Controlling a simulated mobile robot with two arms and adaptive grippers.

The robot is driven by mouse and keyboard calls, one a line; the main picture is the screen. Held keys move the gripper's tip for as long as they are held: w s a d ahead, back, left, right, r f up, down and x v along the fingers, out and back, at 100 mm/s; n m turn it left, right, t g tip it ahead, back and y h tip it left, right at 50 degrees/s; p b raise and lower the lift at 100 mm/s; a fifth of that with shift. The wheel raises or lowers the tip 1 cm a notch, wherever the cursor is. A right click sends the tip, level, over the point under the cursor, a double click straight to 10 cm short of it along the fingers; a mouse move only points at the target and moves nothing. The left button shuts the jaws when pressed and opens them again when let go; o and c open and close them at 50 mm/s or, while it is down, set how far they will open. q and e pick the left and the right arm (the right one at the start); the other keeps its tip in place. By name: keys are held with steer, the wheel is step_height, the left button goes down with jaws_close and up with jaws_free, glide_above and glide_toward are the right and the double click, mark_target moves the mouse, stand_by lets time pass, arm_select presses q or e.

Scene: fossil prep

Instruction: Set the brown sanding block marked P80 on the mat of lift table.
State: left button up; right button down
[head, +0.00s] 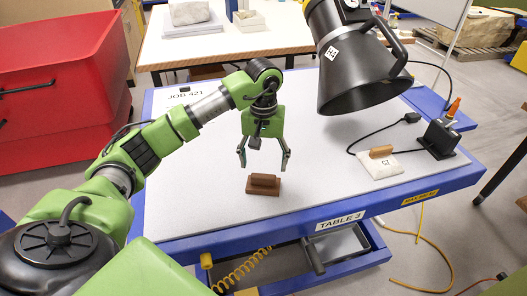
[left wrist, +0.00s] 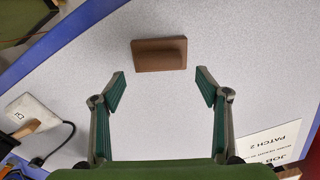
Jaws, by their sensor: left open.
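A brown block (head: 263,184) with a raised grip along its top lies on the pale grey mat (head: 200,215) of the blue-edged table labelled TABLE 3. No P80 mark can be read on it. It also shows in the left wrist view (left wrist: 159,54), at the top, beyond the fingertips. My left gripper (head: 264,160) is open and empty, pointing down over the mat just behind the block. In the left wrist view its fingers (left wrist: 162,82) are spread wide and apart from the block. My right gripper is not in view.
A black hood (head: 350,70) hangs over the mat's back right. A white pad (head: 380,167) with a brown piece on it, and a black stand (head: 440,137) with a cable, occupy the right. A red bin (head: 60,85) stands left. The mat around the block is clear.

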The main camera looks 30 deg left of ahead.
mark_target(263, 175)
arm_select(q)
step_height(263, 175, up, 6)
steer(key=b, duration=0.1)
steer(key=shift+r, duration=0.15)
stand_by(0.5)
